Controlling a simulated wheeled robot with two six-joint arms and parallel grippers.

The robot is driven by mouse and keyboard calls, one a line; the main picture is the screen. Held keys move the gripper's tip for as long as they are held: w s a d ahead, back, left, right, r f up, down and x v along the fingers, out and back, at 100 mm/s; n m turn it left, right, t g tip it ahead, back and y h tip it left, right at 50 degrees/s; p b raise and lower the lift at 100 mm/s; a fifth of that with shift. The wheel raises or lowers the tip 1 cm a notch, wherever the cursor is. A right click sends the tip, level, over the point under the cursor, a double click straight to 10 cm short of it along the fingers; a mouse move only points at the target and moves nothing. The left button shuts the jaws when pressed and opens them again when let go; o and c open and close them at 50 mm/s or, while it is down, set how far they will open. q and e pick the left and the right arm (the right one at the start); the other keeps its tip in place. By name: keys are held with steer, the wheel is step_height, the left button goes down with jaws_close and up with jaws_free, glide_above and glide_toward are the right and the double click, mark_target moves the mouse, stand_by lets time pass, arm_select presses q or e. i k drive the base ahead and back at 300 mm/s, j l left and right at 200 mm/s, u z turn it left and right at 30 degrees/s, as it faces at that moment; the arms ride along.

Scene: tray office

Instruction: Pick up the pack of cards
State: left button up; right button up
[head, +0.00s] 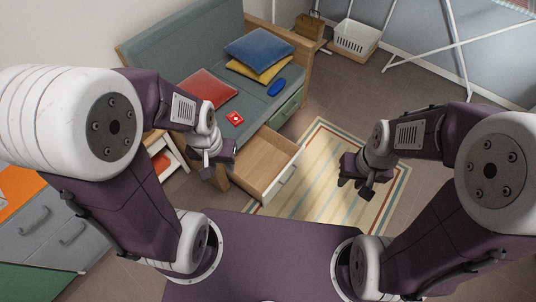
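A small red pack with a white mark, which looks like the pack of cards (235,118), lies on the seat of the grey-green sofa (180,48), near its front edge. My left gripper (216,170) hangs in front of the sofa, nearer to me than the pack and apart from it. Its fingers are small and partly hidden, so its opening is unclear. My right gripper (356,187) is over the striped rug, far to the right of the pack. Its fingers look spread, with nothing between them.
An open wooden drawer (262,178) juts out below the seat. A blue oblong item (276,88) and red (207,92), yellow (262,70) and blue (259,47) cushions are on the sofa. The striped rug (325,150) is clear. A white basket (356,38) stands at the back.

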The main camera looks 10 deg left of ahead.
mark_target(233, 117)
steer(key=i+j+u, duration=0.15)
steer(key=u, duration=0.3)
steer(key=i+j+u, duration=0.1)
steer(key=u, duration=0.35)
steer(key=i+u, duration=0.25)
steer(key=u, duration=0.25)
steer(key=i+u, duration=0.2)
steer(key=u, duration=0.25)
